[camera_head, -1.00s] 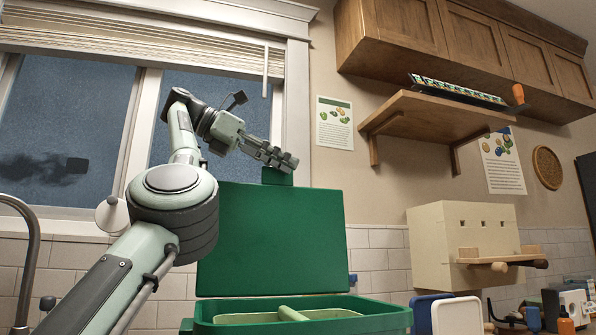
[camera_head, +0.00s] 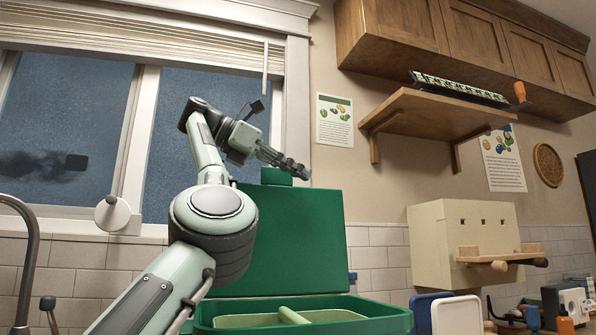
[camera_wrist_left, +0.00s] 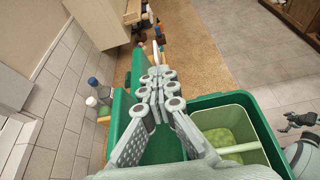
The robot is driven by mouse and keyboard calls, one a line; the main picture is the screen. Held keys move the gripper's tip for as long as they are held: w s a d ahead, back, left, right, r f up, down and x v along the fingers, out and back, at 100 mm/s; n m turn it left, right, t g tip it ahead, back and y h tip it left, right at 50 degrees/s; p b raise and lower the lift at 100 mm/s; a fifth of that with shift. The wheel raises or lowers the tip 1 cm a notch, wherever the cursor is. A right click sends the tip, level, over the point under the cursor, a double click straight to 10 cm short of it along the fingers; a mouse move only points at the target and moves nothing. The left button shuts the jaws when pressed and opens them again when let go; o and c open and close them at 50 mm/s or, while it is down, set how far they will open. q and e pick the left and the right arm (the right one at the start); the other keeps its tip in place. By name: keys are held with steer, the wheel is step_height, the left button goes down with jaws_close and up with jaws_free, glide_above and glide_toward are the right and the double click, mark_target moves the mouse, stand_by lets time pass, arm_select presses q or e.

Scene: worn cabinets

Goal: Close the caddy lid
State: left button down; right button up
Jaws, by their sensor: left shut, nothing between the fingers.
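The green caddy (camera_head: 395,318) stands low in the head view, with its lid (camera_head: 290,240) raised upright at the back. A small green tab (camera_head: 276,176) sticks up from the lid's top edge. My left gripper (camera_head: 303,173) is shut and empty, level with the lid's top and close by the tab; I cannot tell whether it touches. In the left wrist view the shut fingers (camera_wrist_left: 160,78) show above the lid (camera_wrist_left: 117,110), with the caddy's open body (camera_wrist_left: 240,105) to the right. What seems to be my right gripper (camera_wrist_left: 298,120) shows small at the right edge, its fingers unclear.
A window is behind my left arm. A wooden shelf (camera_head: 435,115) with a patterned tray-like item hangs on the right wall below cabinets. A cream block (camera_head: 465,245) with pegs, a blue-and-white panel (camera_head: 445,312) and small items stand to the right of the caddy.

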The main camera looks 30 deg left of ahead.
arm_select(q)
steer(key=c, duration=1.7)
jaws_free()
steer(key=shift+r, duration=0.1)
steer(key=v, duration=1.2)
